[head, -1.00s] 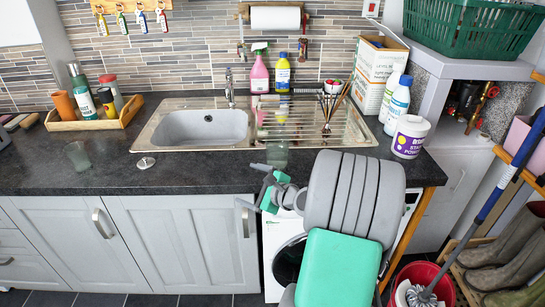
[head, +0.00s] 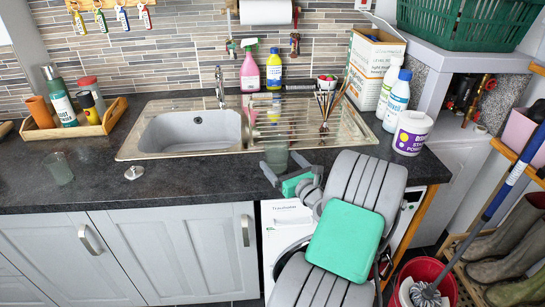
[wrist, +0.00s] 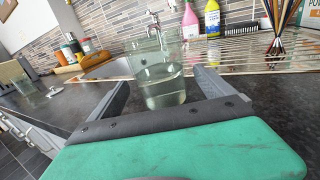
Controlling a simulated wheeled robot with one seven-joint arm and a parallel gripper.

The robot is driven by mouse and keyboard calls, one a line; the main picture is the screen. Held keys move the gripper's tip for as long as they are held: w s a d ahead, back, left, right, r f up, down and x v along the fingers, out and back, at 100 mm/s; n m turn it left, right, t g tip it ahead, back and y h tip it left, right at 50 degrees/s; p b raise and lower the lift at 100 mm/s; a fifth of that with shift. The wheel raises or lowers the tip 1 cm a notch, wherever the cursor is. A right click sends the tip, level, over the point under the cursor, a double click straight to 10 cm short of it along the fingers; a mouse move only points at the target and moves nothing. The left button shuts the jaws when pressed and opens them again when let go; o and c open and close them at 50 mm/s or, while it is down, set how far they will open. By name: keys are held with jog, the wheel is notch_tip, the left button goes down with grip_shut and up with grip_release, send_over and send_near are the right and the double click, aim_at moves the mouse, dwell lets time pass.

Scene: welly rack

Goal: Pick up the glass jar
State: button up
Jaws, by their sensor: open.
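A clear glass jar (head: 276,157) stands upright on the dark worktop, just in front of the sink's drainer. In the wrist view the jar (wrist: 160,78) is partly filled with clear liquid or see-through at its base. My gripper (head: 284,168) is open at the worktop's front edge. Its fingers reach forward on either side of the jar's near part in the wrist view (wrist: 162,95), with gaps at both sides.
Another clear glass (head: 57,168) stands far left, near a metal sink plug (head: 133,172). A wooden tray (head: 105,122) holds bottles and cups. The sink (head: 195,132) lies behind, with pink (head: 250,70) and yellow (head: 273,70) bottles beyond. A white tub (head: 411,133) stands right.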

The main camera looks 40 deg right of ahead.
jog(key=p+x, duration=0.1)
jog(key=x, duration=0.5)
jog(key=shift+w+r, duration=0.1)
jog(key=c, duration=1.8)
jog(key=shift+c, duration=0.2)
jog(key=shift+r, duration=0.25)
